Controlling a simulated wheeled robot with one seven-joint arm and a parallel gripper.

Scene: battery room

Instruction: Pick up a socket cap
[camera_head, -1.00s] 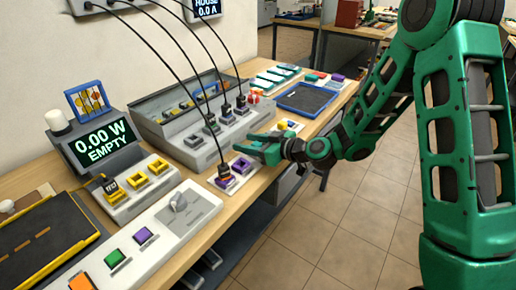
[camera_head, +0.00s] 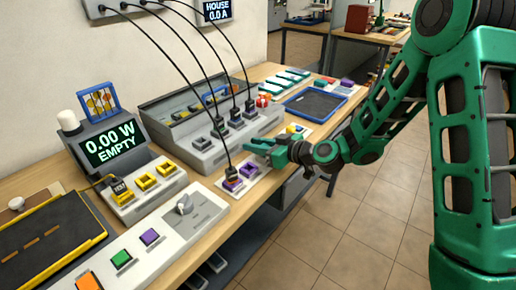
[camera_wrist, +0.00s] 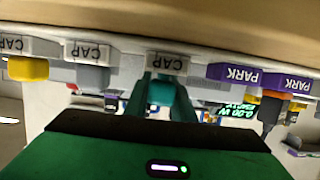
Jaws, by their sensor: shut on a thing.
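My gripper (camera_head: 262,145) is over the front edge of the bench, just behind the purple park pads (camera_head: 247,170). In the wrist view its teal fingers (camera_wrist: 160,98) are shut on a small socket cap (camera_wrist: 160,90), directly at a grey block labelled CAP (camera_wrist: 167,62). The fingers hide most of the cap, and I cannot tell whether it is clear of its seat. Other CAP blocks (camera_wrist: 88,52) stand to the left in the wrist view, one with a yellow cap (camera_wrist: 28,69).
A dark plug on a cable stands on a park pad (camera_head: 231,178). More cables run down to the grey socket box (camera_head: 205,150). A blue-rimmed tray (camera_head: 316,103) lies farther back. The display (camera_head: 108,146) reads 0.00 W EMPTY. The floor (camera_head: 330,245) is open at right.

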